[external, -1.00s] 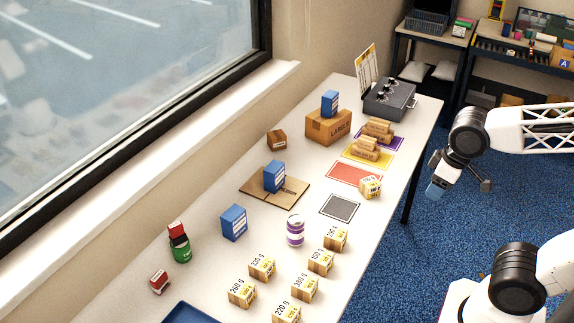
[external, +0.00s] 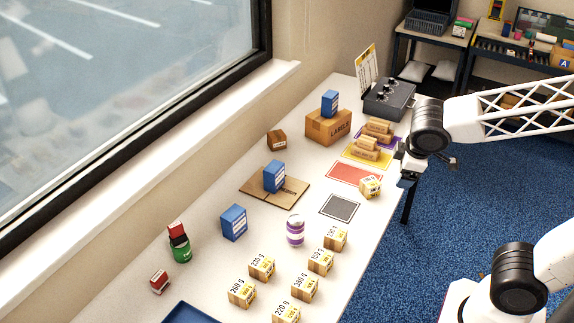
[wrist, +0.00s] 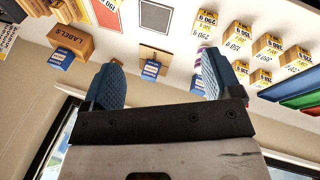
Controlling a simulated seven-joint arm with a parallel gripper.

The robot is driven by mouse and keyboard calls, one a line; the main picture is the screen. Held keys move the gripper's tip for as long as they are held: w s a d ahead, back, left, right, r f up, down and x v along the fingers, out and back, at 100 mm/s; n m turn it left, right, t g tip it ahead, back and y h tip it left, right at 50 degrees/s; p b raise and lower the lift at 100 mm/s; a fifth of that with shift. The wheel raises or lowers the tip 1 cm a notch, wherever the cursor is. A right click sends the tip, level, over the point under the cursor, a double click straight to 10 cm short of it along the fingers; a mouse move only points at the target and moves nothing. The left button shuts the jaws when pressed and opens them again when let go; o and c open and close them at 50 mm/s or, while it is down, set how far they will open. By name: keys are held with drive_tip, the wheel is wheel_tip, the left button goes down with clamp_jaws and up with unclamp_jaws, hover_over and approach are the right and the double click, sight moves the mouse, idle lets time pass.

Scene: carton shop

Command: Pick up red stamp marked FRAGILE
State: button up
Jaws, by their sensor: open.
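A small red block with a white label (external: 159,281), a likely stamp, lies on the table near the window side; its lettering is too small to read. I cannot tell which is marked FRAGILE. My gripper (external: 408,168) is over the table's right edge, far from both. In the wrist view my gripper (wrist: 160,78) has its two blue fingers wide apart with nothing held. Neither red piece can be made out there.
Several weight-marked cartons (external: 262,267), a purple-banded can (external: 295,230) and a blue box (external: 233,222) stand between. A LABELS carton (external: 328,127) and a grey machine (external: 389,100) are at the far end. A blue tray (external: 190,313) is at the near edge.

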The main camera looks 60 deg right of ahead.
drive_tip(key=w+a+f+n+t+h, duration=0.15)
drive_tip(key=w+n, duration=0.25)
drive_tip(key=w, duration=0.5)
drive_tip(key=w+a+r+n+t+h, duration=0.1)
drive_tip(key=w+a+n+t+h, duration=0.2)
drive_tip(key=w, duration=0.7)
drive_tip(key=n+t+y, duration=0.4)
drive_tip(key=n+t, duration=0.1)
drive_tip(key=n, duration=1.3)
hover_over(162, 278)
drive_tip(key=s+d, duration=0.3)
drive_tip(key=d, duration=0.4)
drive_tip(key=s+d, duration=0.4)
drive_tip(key=d, duration=0.3)
wheel_tip(162, 278, down, 13)
drive_tip(key=w+a+f+n+y, duration=0.1)
drive_tip(key=a+f+n, duration=0.1)
drive_tip(key=a+f, duration=0.1)
drive_tip(key=w+a+f+n+t+y, duration=0.1)
drive_tip(key=a+f+n, duration=0.2)
drive_tip(key=a, duration=0.3)
drive_tip(key=w+a+f+n+y, duration=0.1)
drive_tip(key=a+f+n+y, duration=0.1)
drive_tip(key=a+f, duration=0.2)
drive_tip(key=shift+a+n, duration=0.3)
drive_tip(key=shift+a, duration=0.2)
drive_tip(key=shift+x, duration=1.25)
drive_tip(key=shift+w, duration=0.1)
